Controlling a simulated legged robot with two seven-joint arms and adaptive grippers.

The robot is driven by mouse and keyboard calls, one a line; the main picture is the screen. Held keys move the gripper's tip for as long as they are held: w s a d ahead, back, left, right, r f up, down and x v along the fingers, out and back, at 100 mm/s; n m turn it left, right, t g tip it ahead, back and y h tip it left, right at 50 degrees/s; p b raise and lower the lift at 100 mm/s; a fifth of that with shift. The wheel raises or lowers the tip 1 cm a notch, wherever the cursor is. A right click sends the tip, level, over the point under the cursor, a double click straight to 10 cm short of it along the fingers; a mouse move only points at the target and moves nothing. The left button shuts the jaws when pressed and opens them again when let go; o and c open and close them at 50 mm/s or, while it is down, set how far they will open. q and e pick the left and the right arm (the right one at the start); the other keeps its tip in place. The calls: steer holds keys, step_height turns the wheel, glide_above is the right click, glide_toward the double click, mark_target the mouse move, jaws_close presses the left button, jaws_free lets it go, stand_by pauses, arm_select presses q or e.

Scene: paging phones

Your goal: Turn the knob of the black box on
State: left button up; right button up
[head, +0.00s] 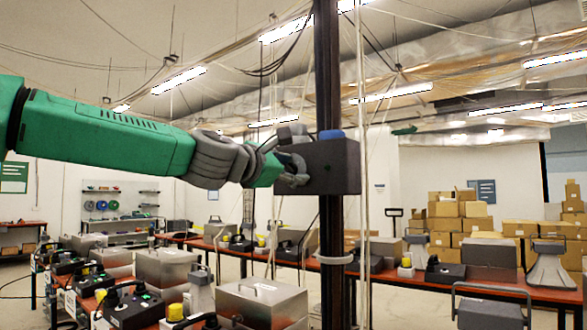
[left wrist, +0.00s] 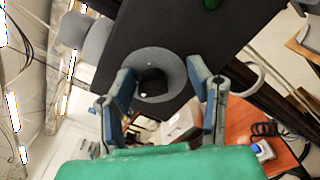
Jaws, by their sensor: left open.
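The black box (head: 335,167) is fixed to a dark upright post, with a blue piece on its top. My left gripper (head: 283,165) is at the left face of the box, and its fingers partly hide that face. In the left wrist view the box face (left wrist: 195,35) fills the upper middle. The knob (left wrist: 152,82) is a dark piece on a round grey disc, lying between the two fingers of my left gripper (left wrist: 170,90). The fingers are open and spread on either side of the knob. I cannot tell whether they touch it. My right gripper is not in view.
The dark post (head: 330,250) stands in front of me, with thin hanging cables beside it. Red tables (head: 480,288) below carry metal cases (head: 262,300), phones and other devices. Cardboard boxes (head: 460,215) are stacked at the back right.

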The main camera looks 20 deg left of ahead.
arm_select(q)
steer(key=shift+w+a+f, duration=0.1)
steer(key=shift+w+a, duration=0.05)
steer(key=shift+a, duration=0.4)
steer(key=shift+w+a, duration=0.1)
steer(key=shift+a, duration=0.65)
steer(key=c, duration=0.4)
steer(key=shift+d, duration=0.15)
steer(key=c, duration=0.7)
steer(key=shift+s+d+r, duration=0.15)
steer(key=shift+d+r, duration=0.15)
steer(key=shift+d, duration=0.05)
steer(key=shift+d+r+m, duration=0.1)
steer(key=shift+r+m, duration=0.05)
steer(key=shift+m, duration=0.85)
